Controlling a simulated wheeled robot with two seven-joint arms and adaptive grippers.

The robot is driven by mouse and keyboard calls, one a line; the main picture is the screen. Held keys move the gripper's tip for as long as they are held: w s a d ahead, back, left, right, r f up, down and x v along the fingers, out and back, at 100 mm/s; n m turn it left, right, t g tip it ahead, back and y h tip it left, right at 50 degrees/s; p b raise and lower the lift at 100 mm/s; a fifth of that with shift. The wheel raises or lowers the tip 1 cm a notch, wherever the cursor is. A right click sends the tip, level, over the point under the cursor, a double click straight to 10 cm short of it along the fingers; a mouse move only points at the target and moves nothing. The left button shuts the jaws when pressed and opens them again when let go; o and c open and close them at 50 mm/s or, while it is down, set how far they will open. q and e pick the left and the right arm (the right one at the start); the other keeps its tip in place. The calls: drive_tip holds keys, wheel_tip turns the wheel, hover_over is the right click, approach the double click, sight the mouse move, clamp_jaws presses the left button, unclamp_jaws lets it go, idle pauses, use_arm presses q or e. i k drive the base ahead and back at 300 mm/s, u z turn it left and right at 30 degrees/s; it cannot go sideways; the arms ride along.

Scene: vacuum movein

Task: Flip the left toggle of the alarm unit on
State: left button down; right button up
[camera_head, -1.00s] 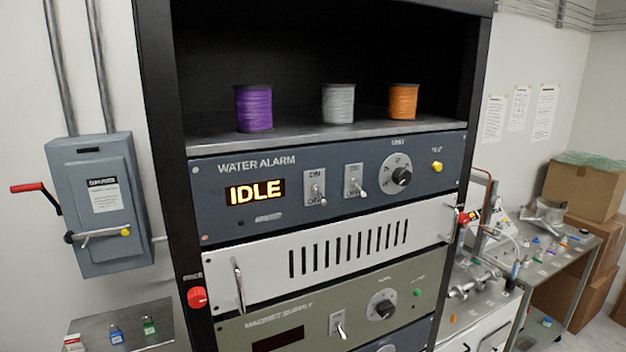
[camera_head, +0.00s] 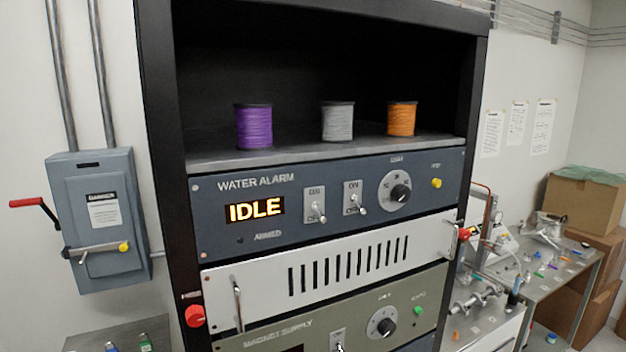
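The alarm unit (camera_head: 330,240), a blue-grey panel marked WATER ALARM, sits in the black rack below the shelf. Its display (camera_head: 254,208) reads IDLE in lit yellow letters. The left toggle (camera_head: 316,207) is a silver lever on a light plate marked ON at the top, and its lever points down. A second toggle (camera_head: 356,198) beside it on the right also points down. Neither gripper shows.
Purple (camera_head: 253,126), grey (camera_head: 337,121) and orange (camera_head: 401,119) spools stand on the shelf above. A vented white panel (camera_head: 335,262) with protruding handles is below, above the green magnet supply (camera_head: 300,335). A grey switch box (camera_head: 95,220) with a red lever is on the left wall.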

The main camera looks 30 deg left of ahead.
sight(322, 218)
drive_tip(key=z, duration=1.7)
drive_tip(key=k, duration=0.9)
drive_tip(key=u, duration=1.75)
drive_tip(key=i, duration=0.5)
drive_tip(key=z, duration=0.05)
